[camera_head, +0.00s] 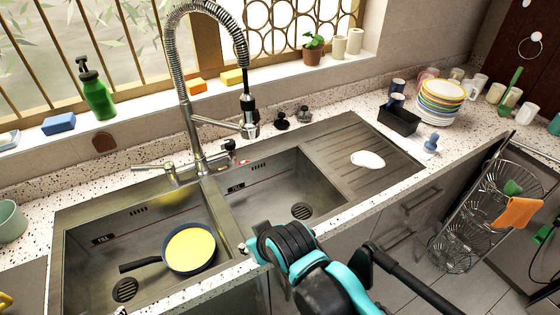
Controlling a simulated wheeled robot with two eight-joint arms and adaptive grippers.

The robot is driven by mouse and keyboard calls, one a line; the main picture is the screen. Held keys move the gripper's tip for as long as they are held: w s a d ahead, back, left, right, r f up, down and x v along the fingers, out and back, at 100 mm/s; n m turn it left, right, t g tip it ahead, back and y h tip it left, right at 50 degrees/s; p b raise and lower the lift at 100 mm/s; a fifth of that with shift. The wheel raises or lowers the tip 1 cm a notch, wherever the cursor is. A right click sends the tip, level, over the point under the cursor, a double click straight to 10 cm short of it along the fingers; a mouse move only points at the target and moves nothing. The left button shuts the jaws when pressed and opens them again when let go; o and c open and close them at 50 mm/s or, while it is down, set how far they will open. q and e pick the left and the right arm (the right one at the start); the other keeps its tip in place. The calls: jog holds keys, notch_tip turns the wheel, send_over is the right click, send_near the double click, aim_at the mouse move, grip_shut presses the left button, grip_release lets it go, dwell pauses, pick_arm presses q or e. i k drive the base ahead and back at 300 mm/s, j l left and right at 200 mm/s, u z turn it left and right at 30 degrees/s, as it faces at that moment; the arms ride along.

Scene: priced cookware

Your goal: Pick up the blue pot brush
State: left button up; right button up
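A small brush with a blue knob handle and pale base, which looks like the blue pot brush (431,144), stands on the speckled counter at the right, just past the drainboard's corner. It is in front of the plate stack, and nothing holds it. A teal and black arm of mine reaches up from the bottom middle over the sink's front edge, well left of and below the brush. I cannot make out its fingertips or whether they are open or shut. My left gripper is not in view.
A black caddy (399,120) with dark blue cups and stacked plates (441,98) stand behind the brush. A white oval item (367,160) lies on the drainboard (350,137). A yellow-bottomed pan (189,249) is in the left basin. The tall faucet (190,110) rises behind the sink.

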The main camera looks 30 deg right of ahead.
aim_at(429, 146)
jog(key=z, duration=2.3)
jog(key=u, duration=0.8)
jog(key=i+l+u, duration=0.2)
jog(key=l+u, duration=0.25)
jog(key=i+l+u, duration=0.1)
jog(key=l+u, duration=0.8)
jog(key=i+j, duration=0.05)
